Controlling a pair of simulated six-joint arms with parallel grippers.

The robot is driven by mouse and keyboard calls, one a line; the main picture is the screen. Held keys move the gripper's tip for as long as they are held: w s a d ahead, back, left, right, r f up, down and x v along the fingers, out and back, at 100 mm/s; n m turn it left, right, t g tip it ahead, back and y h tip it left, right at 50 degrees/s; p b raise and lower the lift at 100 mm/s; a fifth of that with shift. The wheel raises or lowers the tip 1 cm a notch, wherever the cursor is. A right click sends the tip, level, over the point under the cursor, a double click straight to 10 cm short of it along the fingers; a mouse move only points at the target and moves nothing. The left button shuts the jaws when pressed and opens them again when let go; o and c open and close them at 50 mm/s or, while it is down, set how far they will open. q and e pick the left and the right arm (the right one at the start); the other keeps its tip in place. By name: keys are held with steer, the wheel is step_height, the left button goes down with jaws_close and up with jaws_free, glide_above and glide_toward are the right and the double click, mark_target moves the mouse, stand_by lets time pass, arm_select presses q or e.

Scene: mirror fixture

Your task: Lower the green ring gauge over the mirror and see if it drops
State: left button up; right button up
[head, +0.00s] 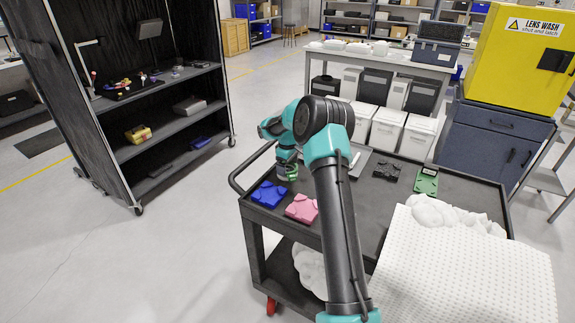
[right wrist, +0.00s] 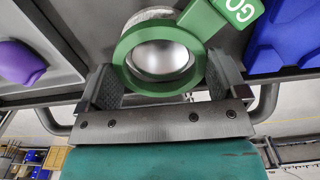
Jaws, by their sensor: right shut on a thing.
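The green ring gauge (right wrist: 160,85) with its GO tab (right wrist: 238,12) sits between the two jaws of my right gripper (right wrist: 165,88), which is shut on it. Through the ring shows the silvery round face of the mirror (right wrist: 160,57), and part of a metallic rim (right wrist: 150,16) shows beyond the ring. I cannot tell whether the ring is above the mirror or partly around it. In the head view my right gripper (head: 287,160) is over the cart's far-left corner with the green gauge (head: 289,172) under it. My left gripper is not in view.
A blue block (head: 269,194) and a pink block (head: 302,208) lie close by on the dark cart (head: 352,219). Black parts (head: 387,170) and a green device (head: 426,182) lie to the right. White padding (head: 460,275) covers the near right.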

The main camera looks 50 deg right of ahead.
mark_target(288, 170)
steer(key=shift+f, duration=0.85)
stand_by(0.7)
steer(key=shift+r, duration=0.2)
stand_by(0.8)
steer(key=shift+r, duration=2.95)
steer(key=shift+r, duration=0.1)
